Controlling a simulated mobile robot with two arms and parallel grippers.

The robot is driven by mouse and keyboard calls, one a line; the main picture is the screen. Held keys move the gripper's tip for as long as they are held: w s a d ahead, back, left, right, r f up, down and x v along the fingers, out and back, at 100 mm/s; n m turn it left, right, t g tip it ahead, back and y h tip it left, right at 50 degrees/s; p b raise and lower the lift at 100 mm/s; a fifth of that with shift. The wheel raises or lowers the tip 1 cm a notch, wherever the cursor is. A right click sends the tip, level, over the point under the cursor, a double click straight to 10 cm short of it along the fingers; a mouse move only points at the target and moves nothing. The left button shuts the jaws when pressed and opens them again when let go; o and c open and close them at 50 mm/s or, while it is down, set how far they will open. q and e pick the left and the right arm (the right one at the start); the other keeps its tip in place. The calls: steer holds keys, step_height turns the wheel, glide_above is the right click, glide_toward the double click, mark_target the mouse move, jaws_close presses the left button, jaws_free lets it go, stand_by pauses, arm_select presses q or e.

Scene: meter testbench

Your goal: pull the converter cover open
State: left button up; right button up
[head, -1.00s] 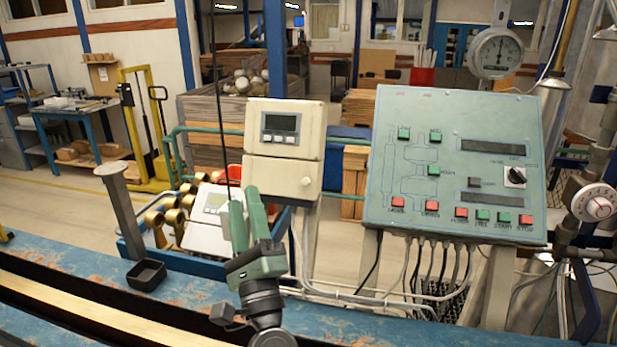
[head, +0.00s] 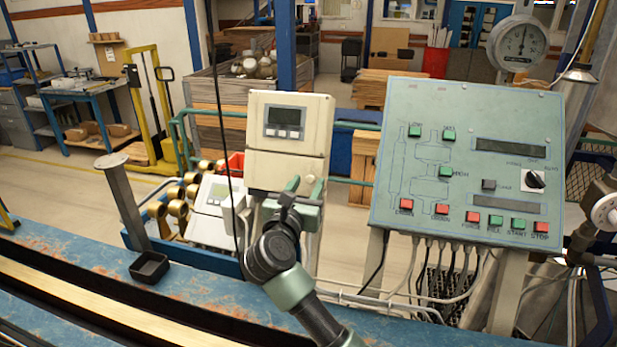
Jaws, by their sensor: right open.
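The converter (head: 289,108) is a cream box with a small grey display and buttons, mounted upright left of the control panel. Its lower cover (head: 270,172) is a flat cream plate with a small round knob (head: 309,179) at its right side, and it looks closed. My right gripper (head: 306,186) is in front of the cover's lower right part, its green fingers apart and pointing up at the knob. Whether they touch the knob I cannot tell. My left gripper is not in view.
A green control panel (head: 400,190) with buttons stands close on the right, a round dial gauge (head: 520,42) above it. A small black tray (head: 150,267) and a grey post (head: 125,205) are on the blue bench at left. Brass fittings (head: 175,200) lie behind.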

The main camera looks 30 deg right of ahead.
steer(key=shift+w+d, duration=0.45)
steer(key=shift+d, duration=0.05)
jaws_close()
stand_by(1.2)
